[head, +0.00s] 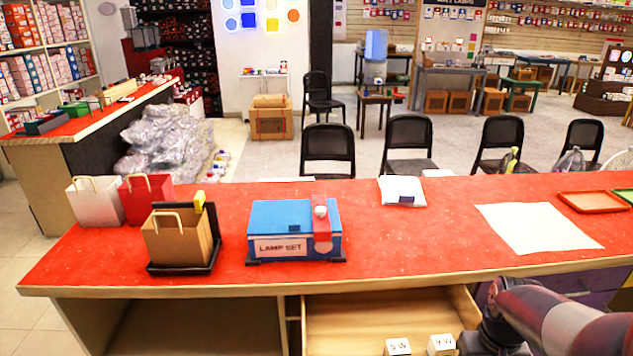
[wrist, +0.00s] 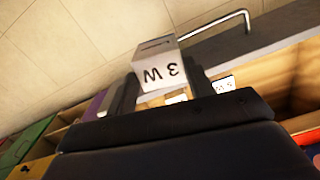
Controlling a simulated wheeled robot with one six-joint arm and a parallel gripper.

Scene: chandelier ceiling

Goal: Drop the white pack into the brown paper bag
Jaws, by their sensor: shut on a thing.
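My gripper (wrist: 160,88) is shut on a small white pack (wrist: 160,72) marked "3 W", which shows upside down between the fingers in the wrist view. In the head view my arm enters at the lower right, and the held pack cannot be made out. The brown paper bag (head: 178,240) stands upright on a black tray-like stand at the left of the red counter, with its handle up. It is well to the left of my arm. The inside of the bag is hidden.
An open wooden drawer (head: 370,312) below the counter (head: 400,245) holds white packs marked "5 W" (head: 398,346) and "9 W" (head: 441,344). A blue lamp set box (head: 280,222) stands right of the brown bag; red (head: 147,196) and white (head: 92,204) bags stand behind it.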

